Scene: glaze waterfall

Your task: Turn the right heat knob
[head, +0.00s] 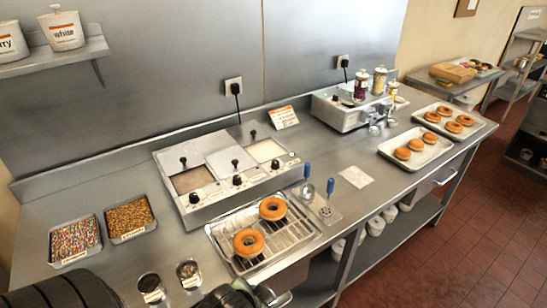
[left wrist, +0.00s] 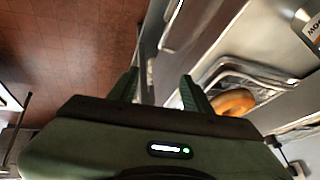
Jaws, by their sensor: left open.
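The glaze warmer (head: 225,203) stands on the steel counter in the head view, with lidded and open wells. Its front panel carries black knobs: a left one (head: 194,198), a middle one (head: 237,180) and a right one (head: 275,164). Nothing touches the right knob, and its markings are too small to read. In the left wrist view my left gripper (left wrist: 158,92) is open and empty, its green fingers apart over the counter's front edge and the floor. My right gripper is not seen.
A wire rack tray with two doughnuts (head: 249,242) sits before the warmer; one doughnut (left wrist: 233,101) shows near my left fingers. A ladle and a slotted tool with blue handles (head: 330,187) lie right of it. Sprinkle trays (head: 75,259) are left, a second appliance (head: 345,117) right.

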